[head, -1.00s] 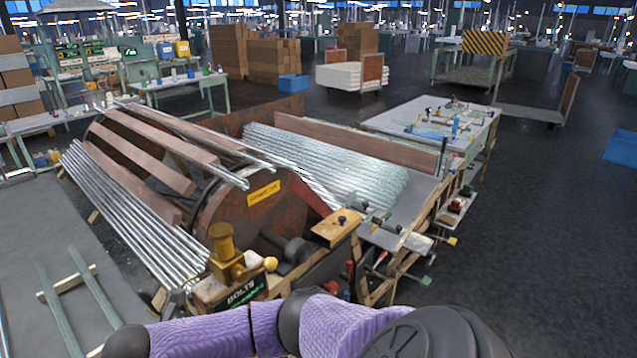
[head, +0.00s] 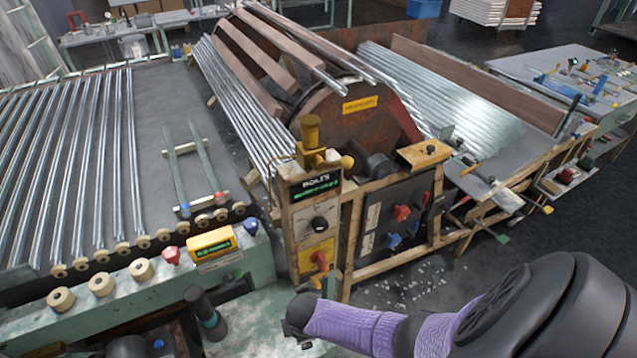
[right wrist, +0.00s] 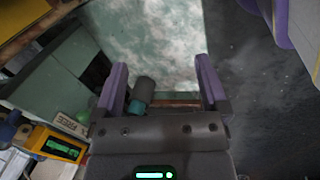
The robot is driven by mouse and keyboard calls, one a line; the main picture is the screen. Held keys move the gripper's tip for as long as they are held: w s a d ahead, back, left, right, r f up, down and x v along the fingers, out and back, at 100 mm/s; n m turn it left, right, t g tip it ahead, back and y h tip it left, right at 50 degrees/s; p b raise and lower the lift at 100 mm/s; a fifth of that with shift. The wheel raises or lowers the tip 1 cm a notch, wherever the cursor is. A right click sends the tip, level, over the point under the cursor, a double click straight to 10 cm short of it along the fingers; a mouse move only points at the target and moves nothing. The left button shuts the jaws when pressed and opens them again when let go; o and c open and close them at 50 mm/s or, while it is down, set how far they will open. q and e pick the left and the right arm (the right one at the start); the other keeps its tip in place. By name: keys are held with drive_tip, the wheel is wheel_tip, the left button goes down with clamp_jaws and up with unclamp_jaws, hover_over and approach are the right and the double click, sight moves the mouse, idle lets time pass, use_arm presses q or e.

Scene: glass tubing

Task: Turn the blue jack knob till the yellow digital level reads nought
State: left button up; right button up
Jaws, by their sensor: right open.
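The yellow digital level (head: 211,243) sits on the pale green bench rail at the left in the head view. Its green display is too small to read. A blue knob (head: 250,225) stands just right of it, and a red knob (head: 171,256) just left. In the right wrist view the level (right wrist: 62,147) shows at the lower left, outside the jaws. My right gripper (right wrist: 162,75) is open, with its purple fingers apart and nothing held. A dark cylinder with a teal band (right wrist: 140,92) shows beyond the fingers. My left gripper is not in view.
A wooden-framed control post (head: 312,215) and a panel with red and blue knobs (head: 393,220) stand right of the rail. Several glass tubes (head: 95,160) lie on the left bench. Wooden rollers (head: 101,286) line its edge. Shards litter the floor at the centre.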

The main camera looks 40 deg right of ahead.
drive_tip(key=s+f+m, duration=0.2)
drive_tip(key=s+f, duration=0.2)
drive_tip(key=s, duration=0.1)
drive_tip(key=shift+s+m, duration=0.2)
drive_tip(key=shift+m, duration=0.1)
drive_tip(key=s+a+f+m+g+b, duration=0.2)
drive_tip(key=s+f+m+b, duration=0.5)
drive_tip(key=s+f+b, duration=0.5)
drive_tip(key=s+f, duration=0.7)
drive_tip(key=s, duration=0.3)
drive_tip(key=shift+s+m+y, duration=0.3)
drive_tip(key=shift+s+y, duration=0.05)
drive_tip(key=shift+y, duration=0.05)
drive_tip(key=shift+d+f, duration=0.1)
